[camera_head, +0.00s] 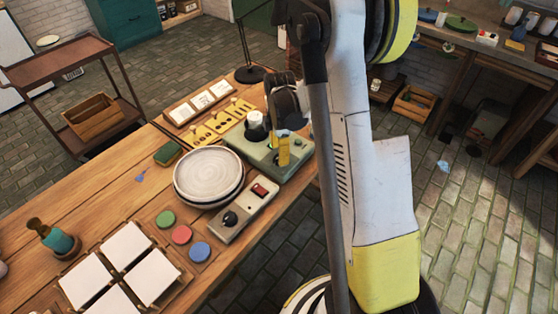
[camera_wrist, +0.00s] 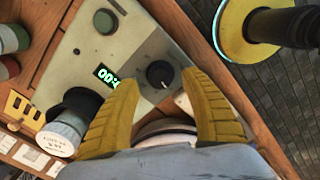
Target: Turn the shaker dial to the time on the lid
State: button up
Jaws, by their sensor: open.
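The pale green shaker (camera_head: 238,143) stands on the wooden table, near its right end. In the wrist view the shaker's top (camera_wrist: 75,45) shows a black dial (camera_wrist: 159,74) with a pointer mark, a small display (camera_wrist: 106,75) with green digits starting 00, partly covered by a finger, and a round green button (camera_wrist: 107,20). A jar with a white lid (camera_wrist: 62,133) sits beside a black holder at the shaker's lower left; the lid's writing is too small to read. My gripper (camera_wrist: 158,82) is open, its yellow fingers on either side of the dial, apart from it.
A stack of round plates (camera_head: 208,174) and a control box (camera_head: 243,211) with a black knob and red switch stand close to the shaker. Green, red and blue discs, white tiles (camera_head: 127,245) and a yellow stencil rack (camera_head: 222,123) lie around them. The front-left table has some bare room.

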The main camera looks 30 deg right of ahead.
jog(key=shift+f, duration=1.25)
grip_shut()
